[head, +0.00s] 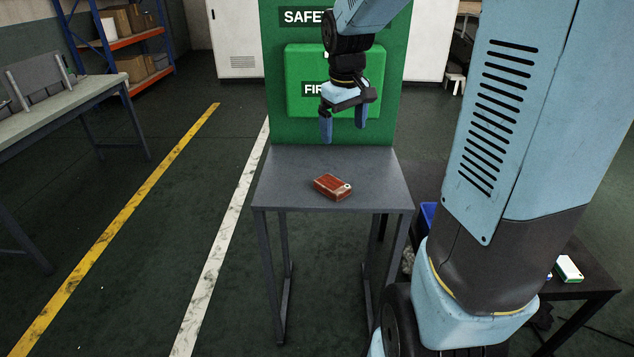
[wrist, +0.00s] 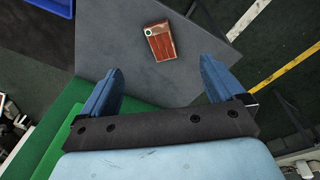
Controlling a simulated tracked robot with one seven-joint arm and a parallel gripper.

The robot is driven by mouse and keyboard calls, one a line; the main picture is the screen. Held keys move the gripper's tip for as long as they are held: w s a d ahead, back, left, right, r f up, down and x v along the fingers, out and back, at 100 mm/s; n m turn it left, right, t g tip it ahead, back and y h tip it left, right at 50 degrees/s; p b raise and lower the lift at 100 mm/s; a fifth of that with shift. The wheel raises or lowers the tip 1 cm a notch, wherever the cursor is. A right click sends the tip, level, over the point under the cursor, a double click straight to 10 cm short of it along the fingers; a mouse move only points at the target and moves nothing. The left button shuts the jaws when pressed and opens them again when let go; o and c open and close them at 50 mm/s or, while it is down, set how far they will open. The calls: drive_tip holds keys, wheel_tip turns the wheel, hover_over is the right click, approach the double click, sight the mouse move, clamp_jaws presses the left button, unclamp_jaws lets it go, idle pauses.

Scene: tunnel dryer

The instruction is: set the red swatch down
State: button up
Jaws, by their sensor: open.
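The red swatch (head: 332,187) is a small reddish-brown block with a pale round spot near one corner. It lies flat on the grey table (head: 285,165), around the middle of its top. My gripper (head: 343,135) is above the table, up and slightly right of the swatch in the head view, with its blue fingers apart and nothing between them. In the wrist view the swatch (wrist: 160,42) lies beyond the open fingertips, apart from them, on the grey tabletop (wrist: 105,50).
A green safety board (head: 282,110) stands right behind the table. A dark side table (head: 590,278) with a green-and-white box (head: 568,268) is at right, near a blue bin (head: 427,215). A workbench (head: 60,115) stands at left. The floor between is clear.

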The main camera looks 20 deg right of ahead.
drive_tip(key=w+f+n+g, duration=0.1)
drive_tip(key=w+f, duration=0.6)
hover_over(332, 182)
drive_tip(key=shift+y, duration=0.4)
drive_tip(key=f, duration=0.8)
drive_tip(key=shift+s+f, duration=0.2)
drive_tip(key=shift+s, duration=0.2)
drive_tip(key=shift+w+a+f, duration=0.1)
drive_tip(key=shift+w+f, duration=0.05)
drive_tip(key=shift+f, duration=1.2)
drive_tip(key=shift+w+f, duration=0.15)
drive_tip(key=shift+f, duration=1.2)
drive_tip(key=c, duration=1.2)
drive_tip(key=shift+r, duration=0.15)
drive_tip(key=shift+c, duration=0.2)
